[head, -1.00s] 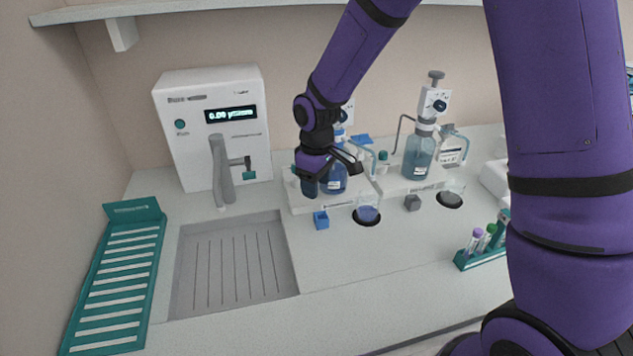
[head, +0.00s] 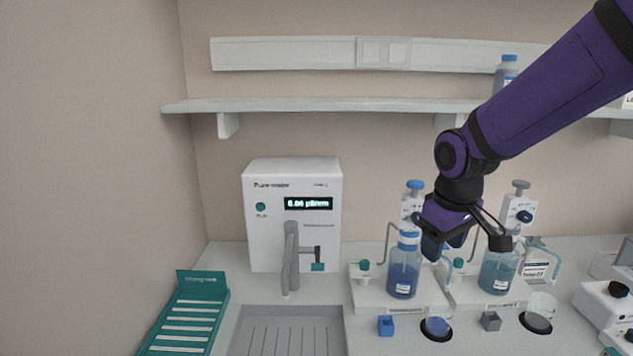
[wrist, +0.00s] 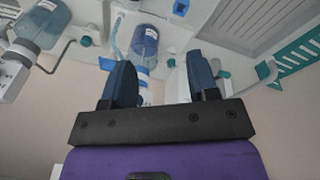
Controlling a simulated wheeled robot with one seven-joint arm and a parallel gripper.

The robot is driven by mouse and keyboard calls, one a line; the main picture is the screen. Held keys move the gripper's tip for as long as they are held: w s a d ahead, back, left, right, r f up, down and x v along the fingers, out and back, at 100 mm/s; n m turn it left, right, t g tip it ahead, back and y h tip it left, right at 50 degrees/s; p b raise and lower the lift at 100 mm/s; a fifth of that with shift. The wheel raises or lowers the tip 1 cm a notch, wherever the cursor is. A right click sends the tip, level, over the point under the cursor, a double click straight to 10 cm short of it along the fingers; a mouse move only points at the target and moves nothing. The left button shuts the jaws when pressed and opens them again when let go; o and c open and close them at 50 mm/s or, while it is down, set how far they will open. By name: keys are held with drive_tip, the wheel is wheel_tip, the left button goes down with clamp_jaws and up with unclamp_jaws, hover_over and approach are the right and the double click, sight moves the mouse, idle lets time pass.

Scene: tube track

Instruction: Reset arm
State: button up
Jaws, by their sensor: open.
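My purple arm reaches in from the right in the head view. My gripper (head: 468,242) hangs in the air in front of the two bottle dispensers at the back of the bench. In the wrist view my gripper (wrist: 160,88) shows two dark blue fingers set wide apart, with nothing held between them. The blue-topped dispenser bottle (head: 404,268) stands just left of the gripper, and the grey-topped dispenser bottle (head: 499,272) stands just right of it. Whether the gripper touches either cannot be told.
A white water purifier (head: 292,215) stands left, behind a sink tray (head: 290,330). A teal rack (head: 185,320) lies at far left. A blue block (head: 386,326) and a grey block (head: 491,321) sit in front of the dispensers. A shelf (head: 350,105) runs above.

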drive_tip(key=s+d+r+m+t, duration=0.1)
drive_tip(key=s+d+r+m, duration=0.1)
drive_tip(key=s, duration=0.4)
drive_tip(key=s+d+r+m+t, duration=0.1)
drive_tip(key=s+d+r, duration=0.2)
drive_tip(key=s+r, duration=0.2)
drive_tip(key=s+d+r+m+t, duration=0.1)
drive_tip(key=s+d+r+m, duration=0.1)
drive_tip(key=s, duration=0.7)
drive_tip(key=shift+d+r+m, duration=0.25)
drive_tip(key=shift+r+m, duration=0.05)
drive_tip(key=shift+r, duration=0.55)
